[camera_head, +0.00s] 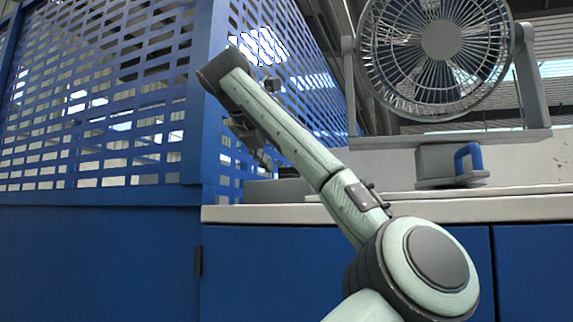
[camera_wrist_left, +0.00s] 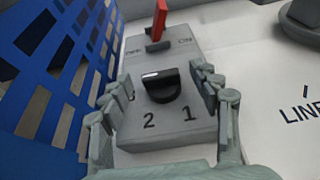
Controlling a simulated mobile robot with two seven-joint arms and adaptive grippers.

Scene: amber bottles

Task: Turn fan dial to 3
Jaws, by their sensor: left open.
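The fan dial (camera_wrist_left: 164,90) is a black knob on a grey control box (camera_wrist_left: 190,130), in the left wrist view. Its white mark lies at the upper left of the knob. The numbers 2 and 1 show below it, and a number at its left is partly hidden by a finger. My left gripper (camera_wrist_left: 155,80) is open, with its fingers on either side of the knob; I cannot tell whether they touch it. In the head view my left gripper (camera_head: 248,132) is small and partly hidden behind my arm. The fan (camera_head: 440,40) stands at upper right. My right gripper is not in view.
A red lever (camera_wrist_left: 160,18) stands at the box's far end, near OFF and ON labels. A blue perforated panel (camera_wrist_left: 50,70) is close at the left.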

